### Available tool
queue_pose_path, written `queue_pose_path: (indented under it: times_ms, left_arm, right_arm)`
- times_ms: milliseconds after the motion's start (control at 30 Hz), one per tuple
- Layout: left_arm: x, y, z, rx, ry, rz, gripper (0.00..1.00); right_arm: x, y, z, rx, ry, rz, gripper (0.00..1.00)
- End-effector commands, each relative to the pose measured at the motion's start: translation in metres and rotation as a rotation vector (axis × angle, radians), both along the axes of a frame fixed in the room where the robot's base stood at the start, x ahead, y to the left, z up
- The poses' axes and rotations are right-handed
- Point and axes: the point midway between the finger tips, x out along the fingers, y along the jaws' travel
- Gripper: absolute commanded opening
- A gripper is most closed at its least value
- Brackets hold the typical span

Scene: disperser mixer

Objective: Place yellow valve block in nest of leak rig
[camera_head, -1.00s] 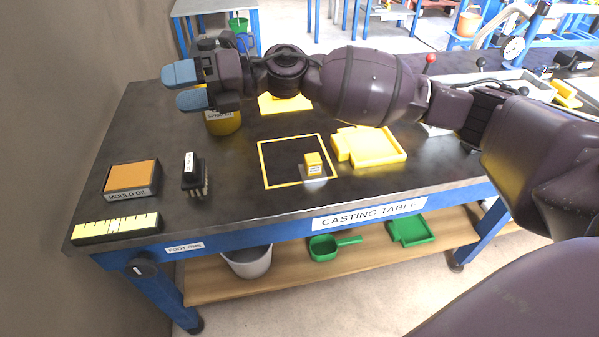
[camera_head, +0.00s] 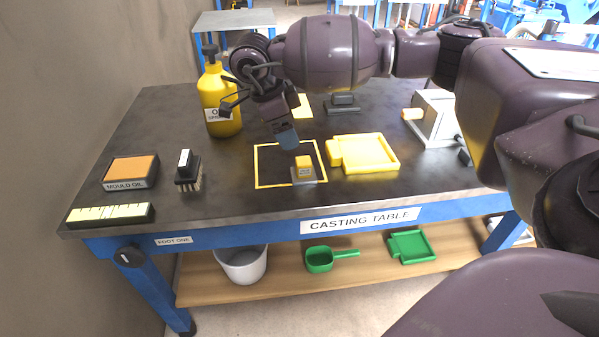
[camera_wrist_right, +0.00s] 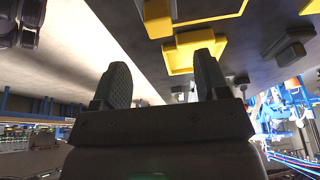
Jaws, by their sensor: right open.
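The small yellow block (camera_head: 304,161), with a label on its front, sits on a small grey base inside a yellow square outline on the casting table. In the right wrist view the block (camera_wrist_right: 158,18) shows beyond the fingertips. My right gripper (camera_head: 287,138) points down just behind and above the block, fingers apart and empty. In the right wrist view its two fingers (camera_wrist_right: 163,78) are spread. A pale box-like device (camera_head: 436,122) with a yellow end piece stands at the table's right; I cannot tell whether it is the leak rig. My left gripper is out of view.
A yellow tray (camera_head: 364,154) lies just right of the outline. A yellow pump bottle (camera_head: 217,100), a brush (camera_head: 188,170) and a mould oil pad (camera_head: 131,172) stand left. A grey block (camera_head: 342,103) sits behind. The table's front middle is clear.

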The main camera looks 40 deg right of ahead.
Motion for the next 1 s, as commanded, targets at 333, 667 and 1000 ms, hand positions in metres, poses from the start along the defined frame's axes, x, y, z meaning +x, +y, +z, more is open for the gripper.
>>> queue_pose_path:
  times_ms: [333,667,1000]
  left_arm:
    - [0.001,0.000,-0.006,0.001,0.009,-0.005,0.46]
    - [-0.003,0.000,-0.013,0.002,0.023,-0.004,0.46]
    - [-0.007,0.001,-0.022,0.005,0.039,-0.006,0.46]
  right_arm:
    - [-0.010,-0.012,-0.018,-0.034,0.044,0.009,0.68]
    - [-0.017,-0.023,-0.052,-0.031,0.041,0.009,0.68]
    - [-0.021,-0.031,-0.089,-0.032,0.047,0.009,0.68]
